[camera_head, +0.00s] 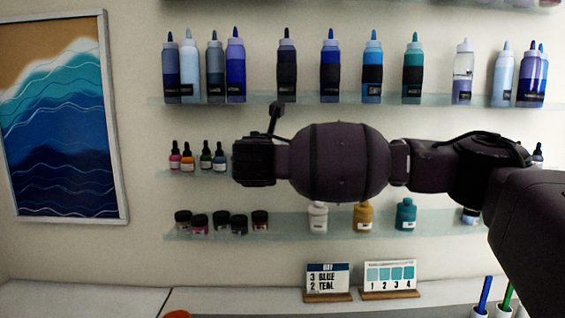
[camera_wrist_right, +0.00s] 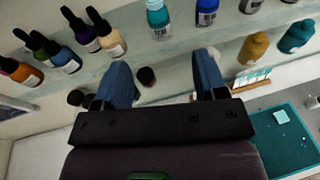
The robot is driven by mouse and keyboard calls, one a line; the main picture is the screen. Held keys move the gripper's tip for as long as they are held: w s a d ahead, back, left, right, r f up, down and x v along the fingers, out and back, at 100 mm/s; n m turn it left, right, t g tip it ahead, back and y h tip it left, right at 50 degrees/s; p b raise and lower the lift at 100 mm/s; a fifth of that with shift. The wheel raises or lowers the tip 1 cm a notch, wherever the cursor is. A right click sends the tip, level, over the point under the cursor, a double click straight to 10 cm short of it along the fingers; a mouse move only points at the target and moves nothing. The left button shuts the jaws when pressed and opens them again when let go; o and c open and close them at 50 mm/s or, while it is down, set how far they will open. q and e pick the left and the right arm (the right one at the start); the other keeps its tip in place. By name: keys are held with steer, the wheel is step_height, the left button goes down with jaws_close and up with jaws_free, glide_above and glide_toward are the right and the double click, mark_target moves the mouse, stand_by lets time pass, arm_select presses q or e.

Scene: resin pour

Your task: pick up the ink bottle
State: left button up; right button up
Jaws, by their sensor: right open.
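Several small ink bottles with dark dropper tops stand on the middle shelf at the left in the head view, among them a pink one (camera_head: 175,161), an orange one (camera_head: 187,162), a green one (camera_head: 206,160) and a blue one (camera_head: 220,160). Which one is meant I cannot tell. The right wrist view shows an orange one (camera_wrist_right: 20,72), a blue one (camera_wrist_right: 64,58), a purple one (camera_wrist_right: 84,36) and a cream one (camera_wrist_right: 108,40). My right gripper (camera_wrist_right: 163,64) is open and empty, right of these bottles. My arm hides the shelf's middle. My left gripper is out of view.
Squeeze bottles (camera_head: 329,75) line the upper shelf. Jars (camera_head: 230,223) and bottles, one mustard (camera_head: 363,217), stand on the lower shelf. A teal bottle (camera_wrist_right: 158,20) stands ahead of the right fingers. Cards (camera_head: 327,280) and a teal mat (camera_wrist_right: 285,140) are below.

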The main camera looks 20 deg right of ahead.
steer(key=shift+x, duration=5.45)
steer(key=shift+r, duration=0.1)
steer(key=c, duration=1)
steer(key=shift+a, duration=0.1)
steer(key=shift+c, duration=0.2)
steer(key=shift+r, duration=0.15)
steer(key=shift+s+r, duration=0.15)
steer(key=shift+r, duration=0.1)
step_height(320, 180, up, 6)
steer(key=s+a, duration=0.2)
steer(key=s, duration=0.7)
steer(key=s+a, duration=0.3)
steer(key=s, duration=0.7)
steer(key=shift+a, duration=0.25)
